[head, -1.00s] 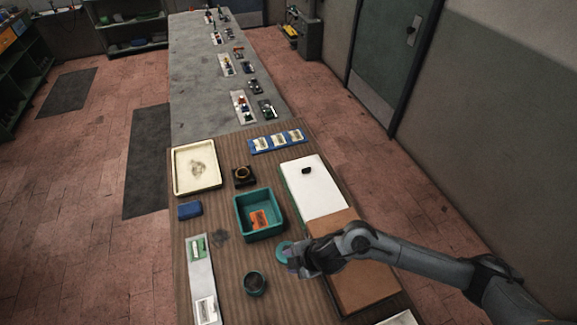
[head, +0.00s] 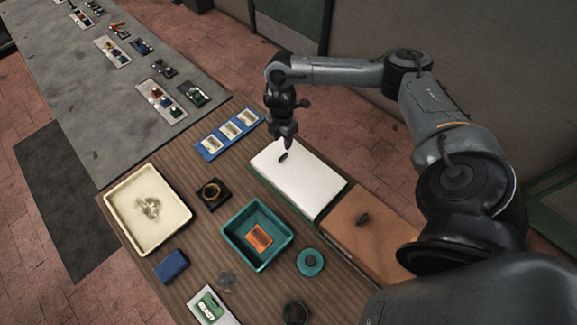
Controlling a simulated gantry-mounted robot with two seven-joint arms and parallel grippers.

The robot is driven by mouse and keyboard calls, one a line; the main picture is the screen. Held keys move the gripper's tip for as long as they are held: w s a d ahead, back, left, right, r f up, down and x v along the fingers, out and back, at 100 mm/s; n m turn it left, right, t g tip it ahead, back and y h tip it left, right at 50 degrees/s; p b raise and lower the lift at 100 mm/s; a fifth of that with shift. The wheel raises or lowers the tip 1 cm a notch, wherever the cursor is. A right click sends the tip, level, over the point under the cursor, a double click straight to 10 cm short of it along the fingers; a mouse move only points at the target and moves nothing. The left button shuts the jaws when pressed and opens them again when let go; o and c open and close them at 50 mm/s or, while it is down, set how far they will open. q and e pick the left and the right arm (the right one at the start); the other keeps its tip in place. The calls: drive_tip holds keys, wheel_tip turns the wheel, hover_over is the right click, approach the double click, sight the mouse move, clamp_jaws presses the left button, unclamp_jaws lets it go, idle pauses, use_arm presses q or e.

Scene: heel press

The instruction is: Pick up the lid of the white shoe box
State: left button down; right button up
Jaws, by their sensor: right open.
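The white shoe box (head: 310,194) stands on the wooden table with its white lid on top. A small dark knob (head: 283,157) sits on the lid near its far left end. My right gripper (head: 289,147) points down just above the knob, with its open fingertips close to it. I cannot tell whether they touch it. No object shows held in the gripper. My left gripper is not in view.
A brown box (head: 372,240) with a dark knob adjoins the white box. Left are a teal bin (head: 235,222) with an orange item, a dark ring block (head: 211,194) and a cream tray (head: 118,197). A blue strip (head: 209,144) lies beyond; a teal round lid (head: 310,268) lies nearer.

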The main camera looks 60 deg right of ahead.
sight(283, 156)
drive_tip(key=f, duration=0.3)
drive_tip(key=shift+s+a+f, duration=0.15)
drive_tip(key=shift+s+f, duration=0.1)
drive_tip(key=shift+f, duration=0.05)
drive_tip(key=shift+w+f+p, duration=0.15)
drive_tip(key=shift+f+p, duration=0.35)
drive_tip(key=shift+f, duration=2.5)
clamp_jaws()
